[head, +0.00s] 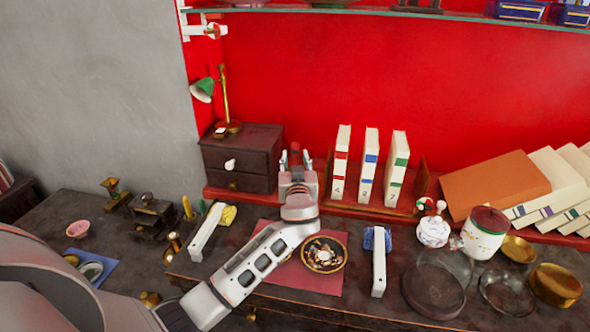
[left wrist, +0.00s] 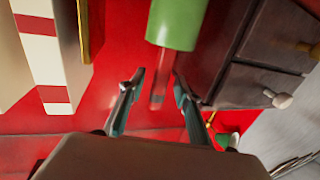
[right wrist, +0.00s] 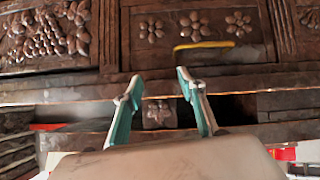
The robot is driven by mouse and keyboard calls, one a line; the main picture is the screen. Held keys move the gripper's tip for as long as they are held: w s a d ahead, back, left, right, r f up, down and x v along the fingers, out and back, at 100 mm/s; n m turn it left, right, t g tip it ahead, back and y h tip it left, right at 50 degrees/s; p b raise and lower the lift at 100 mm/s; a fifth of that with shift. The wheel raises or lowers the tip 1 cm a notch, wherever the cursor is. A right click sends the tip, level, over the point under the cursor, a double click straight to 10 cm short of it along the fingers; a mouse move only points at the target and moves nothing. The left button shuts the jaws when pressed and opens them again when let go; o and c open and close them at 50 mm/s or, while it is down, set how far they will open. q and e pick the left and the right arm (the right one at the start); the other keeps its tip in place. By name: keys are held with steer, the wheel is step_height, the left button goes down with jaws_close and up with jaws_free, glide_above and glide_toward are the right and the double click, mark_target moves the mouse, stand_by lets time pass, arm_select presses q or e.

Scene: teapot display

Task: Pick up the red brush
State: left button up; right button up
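I cannot clearly make out a red brush. In the left wrist view a green cylinder (left wrist: 175,22) with a thin reddish stem (left wrist: 159,88) stands ahead of my left gripper (left wrist: 155,85). The stem lies between the open fingertips, and I see no contact. In the head view the left gripper (head: 295,160) reaches the red back wall, between the dark drawer box and the books. A small red piece (head: 295,147) shows between its fingers; the gripper hides what is below. My right gripper (right wrist: 155,85) is open and empty before carved wooden drawers, outside the head view.
The drawer box (head: 240,158) is close left of my left gripper; upright books (head: 368,165) are close right. A dish (head: 324,254), glass jar (head: 437,283) and brass bowls (head: 555,285) stand nearer.

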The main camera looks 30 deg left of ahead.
arm_select(q)
steer(key=shift+w+a, duration=0.25)
steer(key=shift+w, duration=0.2)
jaws_close()
steer(key=shift+r, duration=0.1)
